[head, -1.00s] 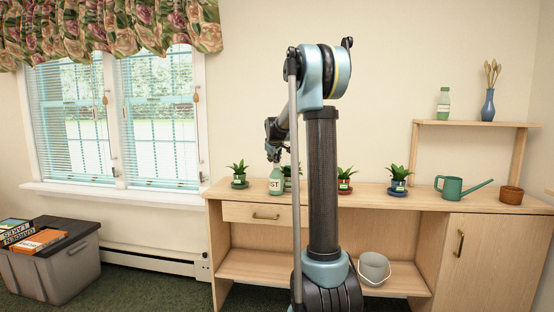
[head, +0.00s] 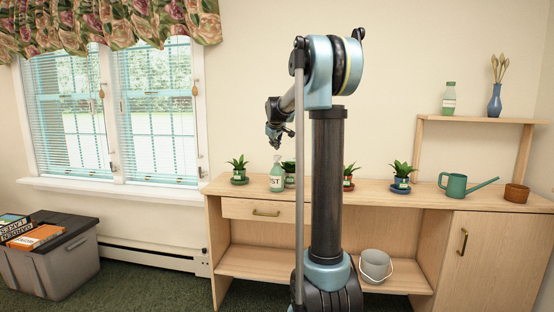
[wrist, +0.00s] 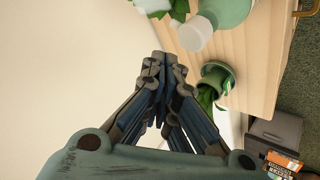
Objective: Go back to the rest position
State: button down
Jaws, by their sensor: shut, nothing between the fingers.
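My gripper (head: 277,143) is raised in the air above the wooden counter (head: 215,188), left of my arm column in the head view. In the wrist view its fingers (wrist: 160,65) are closed together with nothing between them. Below it on the counter stands a pale green bottle (head: 276,180) with a white label, apart from the gripper. The bottle also shows at the top of the wrist view (wrist: 228,10).
Potted plants stand along the counter: one at left (head: 238,172), one partly hidden behind the bottle, others right of my column (head: 402,175). A watering can (head: 456,186), brown pot (head: 516,193), and lower-shelf bucket (head: 375,264) are at right. A grey bin (head: 58,270) stands at left.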

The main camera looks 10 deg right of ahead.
dwell(0.3)
jog(key=s+d+f+m+g, duration=0.1)
jog(key=s+f, duration=0.2)
jog(key=s, duration=0.8)
jog(key=s+f+m+g, duration=0.15)
jog(key=s+f, duration=0.25)
jog(key=s, duration=0.6)
jog(key=s+d+f+m+g, duration=0.1)
jog(key=s+f+m, duration=0.15)
jog(key=s, duration=0.85)
jog(key=s+f+m+g, duration=0.1)
jog(key=s+f, duration=0.8)
jog(key=s, duration=0.3)
jog(key=s+f+m+g+y, duration=0.1)
jog(key=s+f+g, duration=0.1)
jog(key=s+f, duration=0.7)
jog(key=s+a, duration=0.1)
jog(key=s, duration=0.3)
jog(key=shift+m, duration=0.3)
jog(key=shift+f+g, duration=0.1)
jog(key=shift+g, duration=0.15)
jog(key=shift+w+f, duration=0.2)
jog(key=shift+w, duration=0.3)
jog(key=shift+d, duration=0.15)
